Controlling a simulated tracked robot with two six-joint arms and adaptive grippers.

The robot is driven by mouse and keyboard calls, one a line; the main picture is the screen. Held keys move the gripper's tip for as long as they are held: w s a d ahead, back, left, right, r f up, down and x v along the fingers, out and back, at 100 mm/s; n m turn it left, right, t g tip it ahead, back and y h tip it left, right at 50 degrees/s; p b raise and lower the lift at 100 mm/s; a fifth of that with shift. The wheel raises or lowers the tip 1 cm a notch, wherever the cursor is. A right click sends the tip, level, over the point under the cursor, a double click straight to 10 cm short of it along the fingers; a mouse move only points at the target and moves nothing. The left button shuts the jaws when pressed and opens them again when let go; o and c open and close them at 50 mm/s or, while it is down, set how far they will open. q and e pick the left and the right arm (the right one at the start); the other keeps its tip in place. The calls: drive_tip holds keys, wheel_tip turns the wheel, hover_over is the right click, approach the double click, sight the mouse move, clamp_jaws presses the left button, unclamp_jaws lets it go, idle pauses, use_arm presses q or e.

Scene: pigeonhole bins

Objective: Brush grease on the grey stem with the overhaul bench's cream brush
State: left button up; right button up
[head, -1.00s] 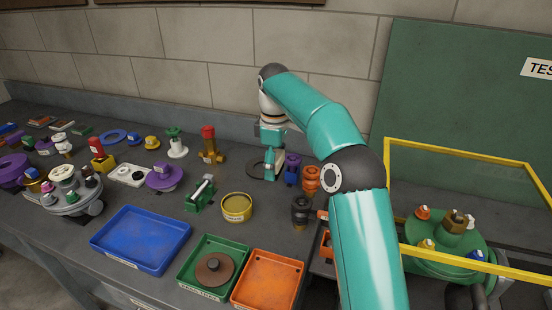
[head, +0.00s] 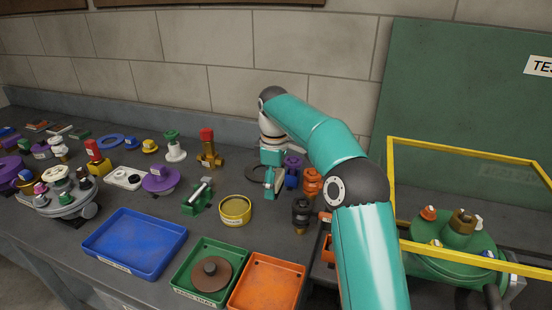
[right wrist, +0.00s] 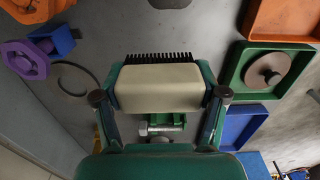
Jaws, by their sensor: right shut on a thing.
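My right gripper (head: 273,183) is above the bench near the back wall. In the right wrist view, the gripper (right wrist: 160,94) is shut on the cream brush (right wrist: 160,84). The brush has a pale block and a row of dark bristles facing away from the palm. In the head view I cannot make out the brush. The grey stem (head: 199,191) lies across a green holder (head: 194,205), left of the gripper. The stem also shows beyond the brush in the right wrist view (right wrist: 162,128). They look apart, though depth is hard to judge. My left gripper is out of view.
A yellow tin (head: 235,211) stands between the holder and a black fitting (head: 300,214). Blue (head: 133,243), green (head: 196,271) and orange (head: 267,282) trays are in front. A purple-and-blue part and orange fitting (head: 312,184) stand close to the gripper. A yellow frame (head: 470,262) is right.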

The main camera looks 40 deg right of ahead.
drive_tip(key=b, duration=0.3)
approach(275, 222)
drive_tip(key=shift+w+d+f, duration=0.1)
drive_tip(key=shift+w, duration=0.05)
idle(0.3)
drive_tip(key=o, duration=1.1)
drive_tip(key=shift+f, duration=0.2)
drive_tip(key=shift+f, duration=0.5)
drive_tip(key=shift+f+b, duration=1.5)
drive_tip(key=shift+f, duration=0.9)
drive_tip(key=shift+f, duration=0.2)
